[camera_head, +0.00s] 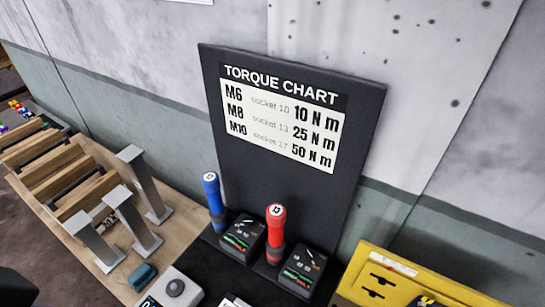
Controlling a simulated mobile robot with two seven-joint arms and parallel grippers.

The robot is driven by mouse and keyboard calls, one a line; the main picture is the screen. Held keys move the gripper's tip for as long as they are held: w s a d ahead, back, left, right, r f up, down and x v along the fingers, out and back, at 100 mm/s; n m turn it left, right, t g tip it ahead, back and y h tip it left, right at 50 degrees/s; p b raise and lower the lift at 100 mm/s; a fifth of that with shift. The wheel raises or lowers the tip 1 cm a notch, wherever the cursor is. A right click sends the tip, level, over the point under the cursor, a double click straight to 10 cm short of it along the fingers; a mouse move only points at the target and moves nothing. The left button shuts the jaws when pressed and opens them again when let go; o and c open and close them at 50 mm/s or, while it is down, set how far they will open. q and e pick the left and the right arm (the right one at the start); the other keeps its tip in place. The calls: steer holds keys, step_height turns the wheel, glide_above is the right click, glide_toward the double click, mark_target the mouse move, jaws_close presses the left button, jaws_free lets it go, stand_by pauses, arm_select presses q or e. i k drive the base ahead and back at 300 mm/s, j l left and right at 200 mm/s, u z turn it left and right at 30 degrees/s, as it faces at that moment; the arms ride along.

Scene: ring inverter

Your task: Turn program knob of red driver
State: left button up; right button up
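The red driver (276,222) stands upright in a dark dock in front of the torque chart board, with a "13" label on its top. Right beside it is a black control box (303,270) with small white markings and green and red marks on its sloped face. The program knob is too small to make out for certain on that box. The blue driver (213,195) stands to the left, labelled "17", with a similar black box (242,238) beside it.
The black torque chart board (340,190) rises behind the drivers. A yellow panel (375,262) is at the right. A grey box with a round dark knob (175,287), a teal block (143,277), grey metal posts (145,185) and a wooden rack (85,195) are at the left.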

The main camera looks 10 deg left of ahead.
mark_target(309, 254)
steer(key=u, duration=0.15)
steer(key=z, duration=0.2)
steer(key=k+j+z, duration=0.1)
steer(key=i+j+z, duration=0.3)
steer(key=j, duration=0.3)
steer(key=i+j+z, duration=0.1)
steer(key=i+j, duration=0.2)
steer(key=i+j+z, duration=0.15)
steer(key=j, duration=0.2)
